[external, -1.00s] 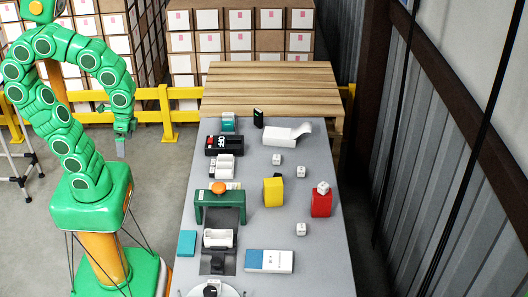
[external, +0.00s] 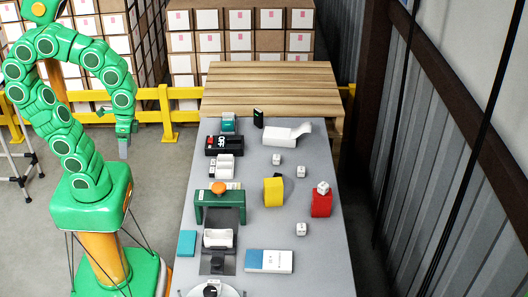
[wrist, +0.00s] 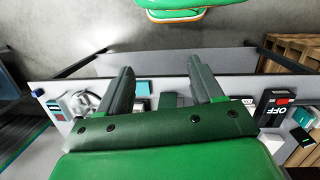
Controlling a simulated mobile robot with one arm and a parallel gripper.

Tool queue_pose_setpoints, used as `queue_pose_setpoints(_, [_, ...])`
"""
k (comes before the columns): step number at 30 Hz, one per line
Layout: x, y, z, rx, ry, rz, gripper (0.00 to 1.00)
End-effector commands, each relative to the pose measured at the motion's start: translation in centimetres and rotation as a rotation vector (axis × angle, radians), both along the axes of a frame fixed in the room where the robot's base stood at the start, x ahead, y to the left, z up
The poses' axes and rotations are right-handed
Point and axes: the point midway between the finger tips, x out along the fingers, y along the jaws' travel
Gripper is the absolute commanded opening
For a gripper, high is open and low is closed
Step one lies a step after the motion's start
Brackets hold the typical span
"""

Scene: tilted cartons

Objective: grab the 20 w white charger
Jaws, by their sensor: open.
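Several small white cubes that look like chargers are on the grey table in the external view. Two lie toward the far middle, one upper (external: 277,160) and one lower (external: 301,171). Another (external: 301,229) lies nearer on the right, and one (external: 323,188) sits on top of a red box (external: 321,205). In the wrist view my gripper (wrist: 164,84) is open and empty.
A green arch-like stand (external: 220,205), a yellow block (external: 273,192), a blue-white box (external: 270,261) and a black OFF-labelled item (external: 224,145) crowd the grey table (external: 325,265). A wooden pallet (external: 270,85) stands behind. Bare tabletop shows at the right.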

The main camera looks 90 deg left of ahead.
Motion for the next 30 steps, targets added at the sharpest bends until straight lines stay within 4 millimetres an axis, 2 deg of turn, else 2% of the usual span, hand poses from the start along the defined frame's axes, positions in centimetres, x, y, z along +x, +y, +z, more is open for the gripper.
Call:
queue_pose_setpoints(6, [6.0,-4.0,1.4,-0.190,-0.002,0.253,0.66])
queue_pose_setpoints(15, [15.9,-7.6,4.1,-0.473,-0.001,0.567,0.66])
queue_pose_setpoints(23, [24.1,-8.4,6.3,-0.724,0.005,0.748,0.66])
queue_pose_setpoints(30, [30.9,-7.2,7.1,-0.947,0.014,0.894,0.66])
